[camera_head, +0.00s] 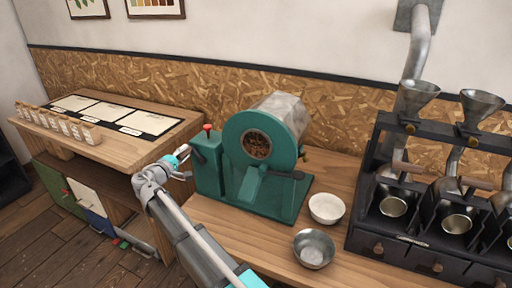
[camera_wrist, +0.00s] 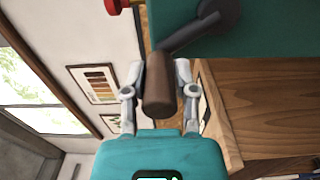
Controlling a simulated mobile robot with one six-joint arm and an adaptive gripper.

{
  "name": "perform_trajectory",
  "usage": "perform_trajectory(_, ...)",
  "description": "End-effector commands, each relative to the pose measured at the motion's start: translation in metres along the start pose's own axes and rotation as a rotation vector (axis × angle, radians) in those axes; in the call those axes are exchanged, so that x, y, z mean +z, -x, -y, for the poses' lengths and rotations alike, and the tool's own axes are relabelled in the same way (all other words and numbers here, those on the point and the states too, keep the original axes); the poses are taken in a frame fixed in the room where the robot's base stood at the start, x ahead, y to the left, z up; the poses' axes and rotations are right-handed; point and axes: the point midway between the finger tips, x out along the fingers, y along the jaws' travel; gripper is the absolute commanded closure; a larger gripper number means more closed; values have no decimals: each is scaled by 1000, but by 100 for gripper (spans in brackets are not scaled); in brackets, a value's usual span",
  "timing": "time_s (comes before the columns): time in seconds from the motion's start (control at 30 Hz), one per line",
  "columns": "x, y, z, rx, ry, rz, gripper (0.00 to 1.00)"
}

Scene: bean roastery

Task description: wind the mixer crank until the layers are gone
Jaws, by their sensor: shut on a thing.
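The mixer (camera_head: 250,158) is a green machine with a greyish drum on top and a round front window (camera_head: 257,144) showing brown contents. Whether layers remain inside is too small to tell. My gripper (camera_head: 182,155) is at the mixer's left side. In the wrist view my gripper (camera_wrist: 157,92) is shut on the brown crank handle (camera_wrist: 158,85), with a finger on each side of it. The dark crank arm (camera_wrist: 192,33) runs from the handle to a hub on the green housing. In the head view the handle is mostly hidden by my gripper.
A red knob (camera_head: 207,128) tops the green housing near my gripper. A white bowl (camera_head: 326,208) and a metal bowl (camera_head: 313,248) stand right of the mixer. A dark rack with funnels (camera_head: 417,95) stands further right. A side table (camera_head: 150,116) with small jars is left.

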Motion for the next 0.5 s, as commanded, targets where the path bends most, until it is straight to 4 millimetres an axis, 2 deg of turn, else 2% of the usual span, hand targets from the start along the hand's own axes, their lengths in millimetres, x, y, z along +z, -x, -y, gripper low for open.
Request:
perform_trajectory(0.03, -3, 0, 9, -9, -4, 2, 90)
perform_trajectory(0.2, -13, 1, 19, -9, -4, 2, 90)
perform_trajectory(0.5, -18, 1, 20, -6, -2, 1, 90)
